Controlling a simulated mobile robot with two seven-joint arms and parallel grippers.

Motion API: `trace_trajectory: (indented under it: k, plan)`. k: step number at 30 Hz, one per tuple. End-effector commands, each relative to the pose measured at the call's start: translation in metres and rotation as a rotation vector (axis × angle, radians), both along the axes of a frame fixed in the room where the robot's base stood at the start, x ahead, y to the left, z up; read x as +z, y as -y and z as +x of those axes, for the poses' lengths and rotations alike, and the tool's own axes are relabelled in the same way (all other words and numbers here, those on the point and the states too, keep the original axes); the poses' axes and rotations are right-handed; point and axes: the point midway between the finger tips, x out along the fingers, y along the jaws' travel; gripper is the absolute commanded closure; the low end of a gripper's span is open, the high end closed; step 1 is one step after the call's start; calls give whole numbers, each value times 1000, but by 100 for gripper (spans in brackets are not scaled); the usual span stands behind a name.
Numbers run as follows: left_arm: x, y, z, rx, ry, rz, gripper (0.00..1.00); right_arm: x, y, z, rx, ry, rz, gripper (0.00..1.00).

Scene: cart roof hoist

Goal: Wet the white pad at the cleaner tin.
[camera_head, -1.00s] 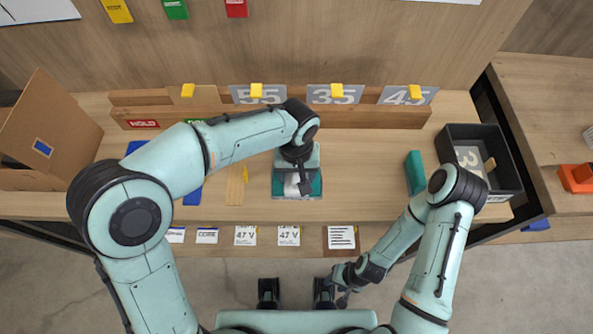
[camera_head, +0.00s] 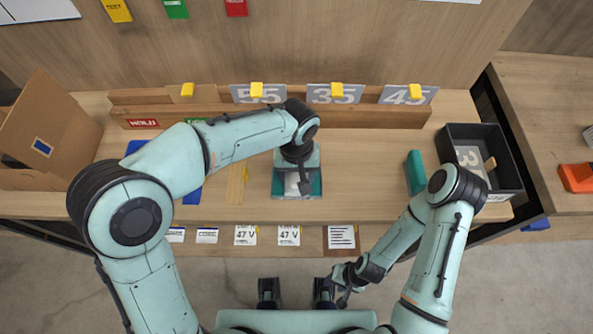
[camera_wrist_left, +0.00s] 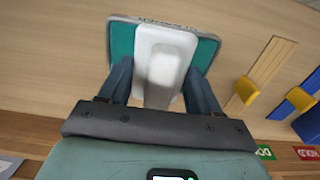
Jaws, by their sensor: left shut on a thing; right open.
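The white pad (camera_wrist_left: 165,55) is held between the fingers of my left gripper (camera_wrist_left: 158,85) in the left wrist view. The pad is over the teal face of a grey-rimmed tray-like thing (camera_wrist_left: 122,42), which I take for the cleaner tin. In the head view this tin (camera_head: 317,188) sits on the bench near the middle, with my left gripper (camera_head: 300,180) above it and partly hiding it and the pad (camera_head: 291,184). Whether the pad touches the teal face cannot be told. My right gripper (camera_head: 344,290) is open and empty, in front of the bench.
A wooden rack (camera_head: 380,117) with number cards runs along the back. A cardboard box (camera_head: 50,130) stands at left. A teal block (camera_head: 415,170) and a black bin (camera_head: 508,165) are at right. Blue and wooden strips (camera_head: 236,185) lie left of the tin. The bench between tin and teal block is clear.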

Motion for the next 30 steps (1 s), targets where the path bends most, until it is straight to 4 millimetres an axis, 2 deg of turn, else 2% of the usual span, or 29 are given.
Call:
trace_trajectory:
  k: [8,30]
  plan:
    - [4,0,-1,0,-4,2,61,5,0,2,0,2,0,57]
    - [66,0,0,-1,0,0,61,49,0,25,0,29,0,57]
